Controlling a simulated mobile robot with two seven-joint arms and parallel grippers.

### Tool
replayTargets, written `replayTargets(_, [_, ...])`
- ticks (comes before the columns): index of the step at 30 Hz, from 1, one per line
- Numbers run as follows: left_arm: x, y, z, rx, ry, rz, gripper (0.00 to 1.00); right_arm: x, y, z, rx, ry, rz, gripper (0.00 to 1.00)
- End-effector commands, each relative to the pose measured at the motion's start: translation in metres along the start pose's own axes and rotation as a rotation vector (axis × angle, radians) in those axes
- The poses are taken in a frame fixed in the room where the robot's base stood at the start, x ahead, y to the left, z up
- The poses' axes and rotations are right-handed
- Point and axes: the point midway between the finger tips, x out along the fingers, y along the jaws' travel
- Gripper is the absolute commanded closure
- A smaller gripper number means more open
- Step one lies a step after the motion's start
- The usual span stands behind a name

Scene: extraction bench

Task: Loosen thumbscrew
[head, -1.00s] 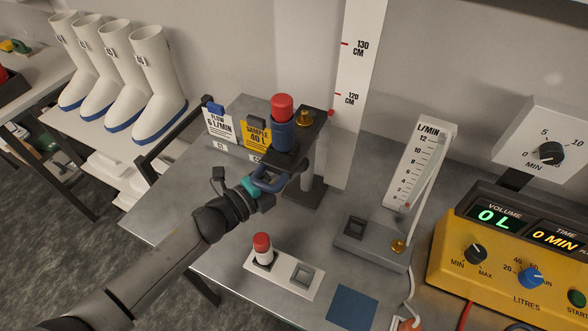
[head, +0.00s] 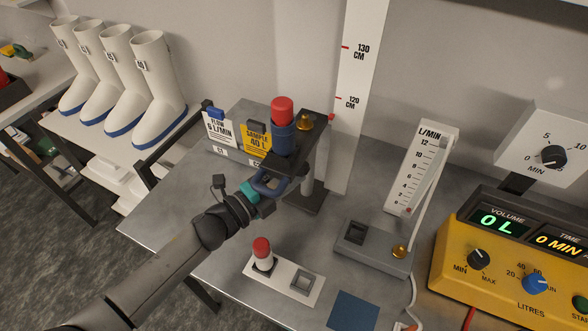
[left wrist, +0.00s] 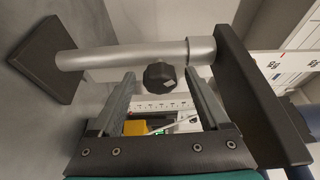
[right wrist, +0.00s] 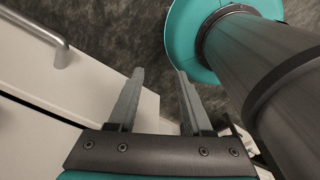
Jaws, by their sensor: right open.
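The thumbscrew is a black lobed knob (left wrist: 160,77) on the side of a metal post (left wrist: 120,58) in the left wrist view. The post belongs to a stand with a black square base (head: 304,197) and a dark top arm (head: 310,132). My left gripper (left wrist: 160,88) is open, with one finger on each side of the knob. Gaps show between the knob and both fingers. In the head view my left gripper (head: 272,184) is at the post below the top arm and the knob is hidden. My right gripper (right wrist: 160,72) is open and empty.
A white rack (head: 283,280) with another red-capped tube, a flowmeter (head: 420,165) and a yellow pump (head: 480,255) stand nearby. The right gripper is beside a white cabinet (right wrist: 90,85).

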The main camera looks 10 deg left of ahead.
Motion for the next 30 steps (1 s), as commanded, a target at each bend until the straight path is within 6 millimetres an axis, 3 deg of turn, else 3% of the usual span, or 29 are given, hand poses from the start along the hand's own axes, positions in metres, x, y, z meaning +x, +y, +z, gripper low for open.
replayTargets(14, [-0.008, 0.001, 0.000, 0.001, 0.000, 0.002, 0.21, 0.001, -0.001, 0.000, -0.001, 0.000, -0.001, 0.50])
replayTargets(30, [-0.096, 0.002, -0.001, -0.001, 0.000, 0.004, 0.21, 0.010, -0.001, 0.001, -0.001, 0.001, -0.001, 0.50])
